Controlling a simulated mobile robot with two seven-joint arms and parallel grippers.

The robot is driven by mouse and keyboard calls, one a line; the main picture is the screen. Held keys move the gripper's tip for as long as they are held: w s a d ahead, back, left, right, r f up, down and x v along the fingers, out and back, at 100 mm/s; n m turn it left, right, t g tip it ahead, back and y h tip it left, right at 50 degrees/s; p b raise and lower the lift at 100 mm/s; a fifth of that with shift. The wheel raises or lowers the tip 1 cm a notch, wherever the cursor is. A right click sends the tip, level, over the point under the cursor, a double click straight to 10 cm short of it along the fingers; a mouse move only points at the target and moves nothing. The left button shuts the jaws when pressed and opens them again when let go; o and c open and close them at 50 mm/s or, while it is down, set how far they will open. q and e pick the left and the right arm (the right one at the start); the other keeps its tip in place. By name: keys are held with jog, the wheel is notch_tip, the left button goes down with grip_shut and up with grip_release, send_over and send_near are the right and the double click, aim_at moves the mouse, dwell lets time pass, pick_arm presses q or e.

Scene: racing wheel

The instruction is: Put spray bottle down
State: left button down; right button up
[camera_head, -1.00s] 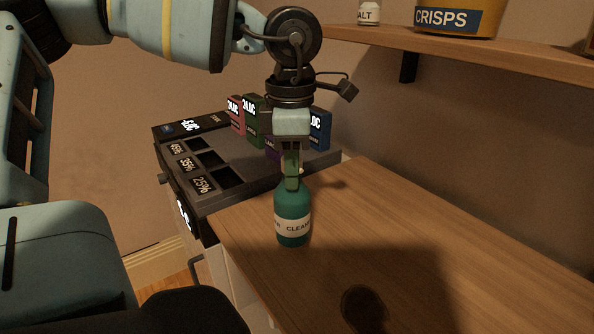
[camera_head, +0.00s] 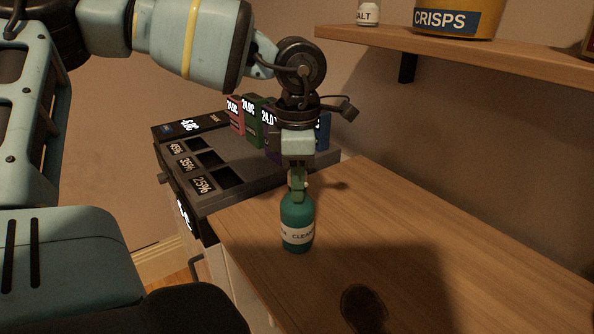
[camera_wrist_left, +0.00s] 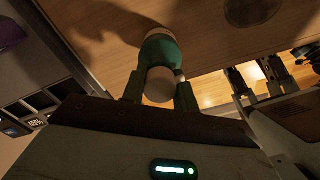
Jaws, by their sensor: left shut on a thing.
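The spray bottle (camera_head: 297,222) is green with a white label and stands upright at the left end of the wooden counter. I cannot tell whether its base touches the wood. My left gripper (camera_head: 298,185) comes down from above and is shut on the bottle's top. In the left wrist view the bottle (camera_wrist_left: 163,48) sits between the two green fingers of my left gripper (camera_wrist_left: 160,92).
The wooden counter (camera_head: 420,225) is clear to the right of the bottle. A dark device with percent-marked slots (camera_head: 195,165) and several coloured boxes (camera_head: 252,120) stand behind left. A shelf (camera_head: 450,48) holds a crisps tub (camera_head: 455,20) and a salt jar (camera_head: 368,12).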

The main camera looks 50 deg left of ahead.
pick_arm(q)
jog(key=shift+f, duration=0.1)
jog(key=c, duration=1.1)
grip_release()
notch_tip(320, 180, up, 12)
jog(key=shift+r, duration=0.15)
